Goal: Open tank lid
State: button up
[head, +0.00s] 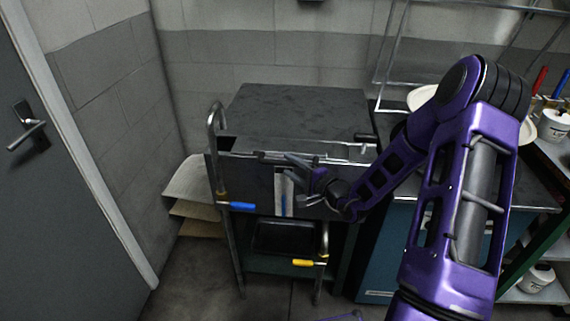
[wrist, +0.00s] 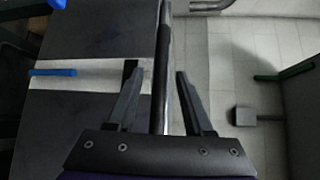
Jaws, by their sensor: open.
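The tank (head: 240,175) is a dark metal box in the middle of the head view. Its lid appears to be the flat grey top (head: 300,108), lying level. A thin bar (head: 340,149) runs along the front upper edge. My gripper (head: 293,172) is at the tank's front, just below that edge. In the wrist view, my gripper (wrist: 156,74) is open, with one finger on each side of a long bar (wrist: 162,60), part black and part bright metal. The fingers appear apart from the bar. My gripper hides part of the tank's front.
A blue-handled lever (head: 241,206) and a yellow-handled one (head: 303,263) stick out from the front. A grey door (head: 45,190) stands at left. At right, shelves hold white pots (head: 553,125). Floor in front is clear.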

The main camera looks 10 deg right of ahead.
aim_at(288, 165)
jog(key=shift+x, duration=1.55)
jog(key=shift+c, duration=0.2)
grip_shut()
